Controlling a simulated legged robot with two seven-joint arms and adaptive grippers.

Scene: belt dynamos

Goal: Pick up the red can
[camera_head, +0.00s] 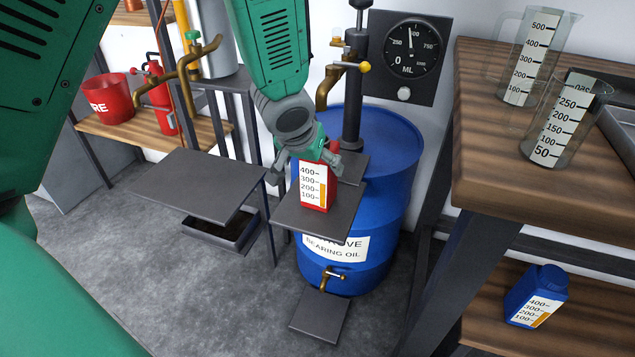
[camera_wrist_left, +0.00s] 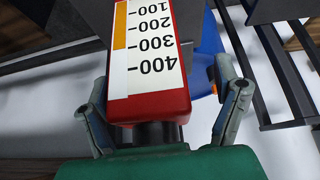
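The red can (camera_head: 318,191) has a white scale label with an orange bar. It stands upright on a small dark shelf (camera_head: 307,220) in front of the blue barrel. My left gripper (camera_head: 306,167) is above it, pointing down over its top. In the left wrist view, the red can (camera_wrist_left: 150,100) lies between the two spread fingers of my left gripper (camera_wrist_left: 165,88), its dark cap close to the palm. Gaps show on both sides, so the fingers are not closed on it. My right gripper is not in view.
The blue barrel (camera_head: 385,190) and a dial gauge (camera_head: 410,50) stand behind. A wooden table (camera_head: 500,170) with clear measuring jugs is at right, a blue can (camera_head: 537,295) below it. A grey plate (camera_head: 195,183) is at left, near a red bucket (camera_head: 112,100).

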